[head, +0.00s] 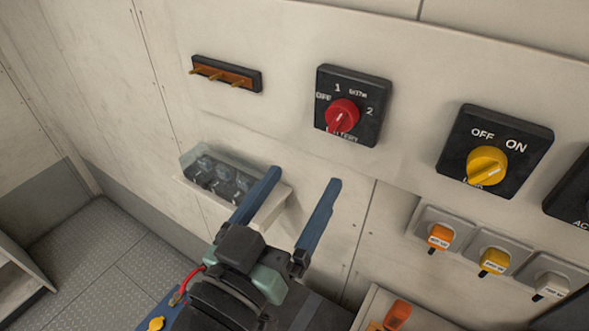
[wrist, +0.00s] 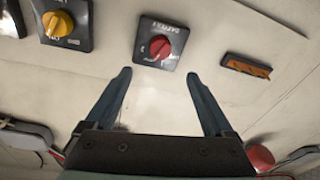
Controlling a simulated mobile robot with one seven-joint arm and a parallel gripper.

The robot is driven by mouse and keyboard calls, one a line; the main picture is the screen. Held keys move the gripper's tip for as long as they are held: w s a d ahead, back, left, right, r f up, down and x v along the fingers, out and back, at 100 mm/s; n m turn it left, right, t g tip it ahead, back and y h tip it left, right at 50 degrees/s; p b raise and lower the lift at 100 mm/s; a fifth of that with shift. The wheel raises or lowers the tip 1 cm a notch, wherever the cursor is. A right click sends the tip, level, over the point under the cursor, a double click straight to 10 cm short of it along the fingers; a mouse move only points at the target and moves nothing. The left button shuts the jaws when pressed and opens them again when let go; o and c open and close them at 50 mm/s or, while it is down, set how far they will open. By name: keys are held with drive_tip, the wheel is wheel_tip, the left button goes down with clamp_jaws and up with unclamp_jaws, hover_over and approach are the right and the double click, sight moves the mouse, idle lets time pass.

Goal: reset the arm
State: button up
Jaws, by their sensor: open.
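My gripper (head: 298,188) is in the lower middle of the head view, its two blue fingers apart and pointing up toward the wall panel. Nothing is between the fingers. In the wrist view my gripper (wrist: 163,80) also shows open and empty. Beyond the fingertips is a black square switch (head: 366,84) with a red knob (head: 342,115). The red knob (wrist: 160,47) shows above and between the fingers in the wrist view. The fingers appear clear of the switch; the exact gap to the wall cannot be told.
A yellow-knobbed switch (head: 487,165) is at right, above several tagged sockets with an orange tag (head: 440,237). A bus bar (head: 226,74) is at upper left. A clear-covered box (head: 217,172) sticks out left of my gripper. Open floor (head: 95,265) lies at lower left.

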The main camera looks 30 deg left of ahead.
drive_tip(key=shift+s+f, duration=0.1)
idle(0.6)
drive_tip(key=w+d+r+m+t+h, duration=0.1)
drive_tip(key=w+d+r+m+t, duration=0.2)
drive_tip(key=r, duration=0.6)
drive_tip(key=w+d+r+t, duration=0.1)
drive_tip(key=w+d+r, duration=0.1)
drive_tip(key=d+r, duration=0.45)
drive_tip(key=s+d+r+t, duration=0.2)
drive_tip(key=d+r, duration=0.1)
drive_tip(key=r, duration=0.5)
drive_tip(key=s+d+r+t+b, duration=0.1)
drive_tip(key=s+d+r+t, duration=0.1)
drive_tip(key=r, duration=0.6)
drive_tip(key=shift+s+d, duration=0.3)
drive_tip(key=shift+d, duration=0.15)
